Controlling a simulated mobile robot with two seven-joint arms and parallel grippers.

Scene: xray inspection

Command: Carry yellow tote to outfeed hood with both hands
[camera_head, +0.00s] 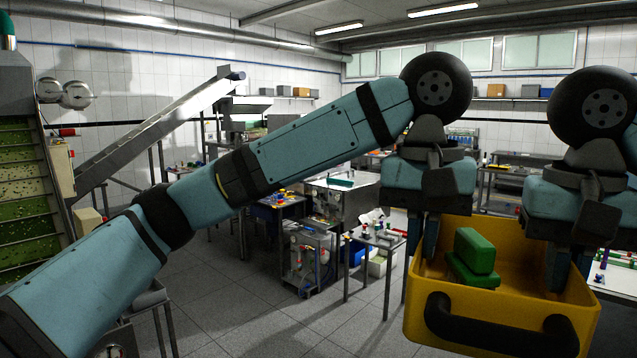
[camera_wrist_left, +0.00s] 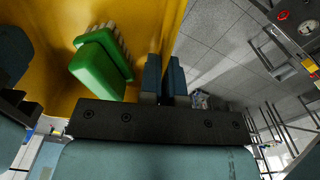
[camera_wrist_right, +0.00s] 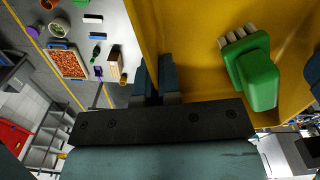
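The yellow tote (camera_head: 425,290) is at the lower right of the head view, with a dark handle on its near side. The tote appears held off the floor and roughly level. I cannot pick out the outfeed hood for certain.
Open tiled floor (camera_head: 250,310) lies left of the tote. A small table (camera_head: 375,238) and a steel machine (camera_head: 312,255) stand ahead. An inclined conveyor (camera_head: 150,130) is at the left. A worktop with a tray of red pieces (camera_wrist_right: 68,63) is close on the right.

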